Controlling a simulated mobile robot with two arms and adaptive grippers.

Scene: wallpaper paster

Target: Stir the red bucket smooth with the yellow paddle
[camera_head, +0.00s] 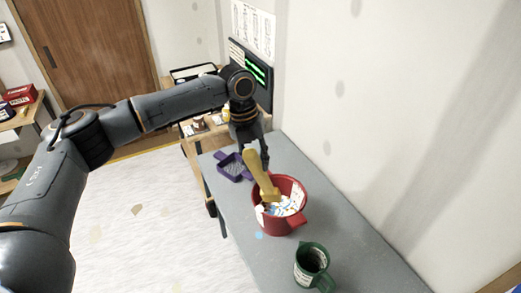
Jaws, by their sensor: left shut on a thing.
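The red bucket (279,223) stands on the grey table, with white and bluish lumpy contents showing inside. The yellow paddle (258,173) leans up out of the bucket, tilted to the upper left, its lower end among the contents. My left gripper (258,157) reaches down from above and is shut at the upper end of the paddle's handle. The exact grip is small and partly hidden. My right gripper is not in view.
A dark green mug (311,262) stands on the grey table (345,245) in front of the bucket. A purple tray (233,168) lies at the table's left edge. A wall bounds the table's right side. A dark screen with green lines (258,70) stands behind.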

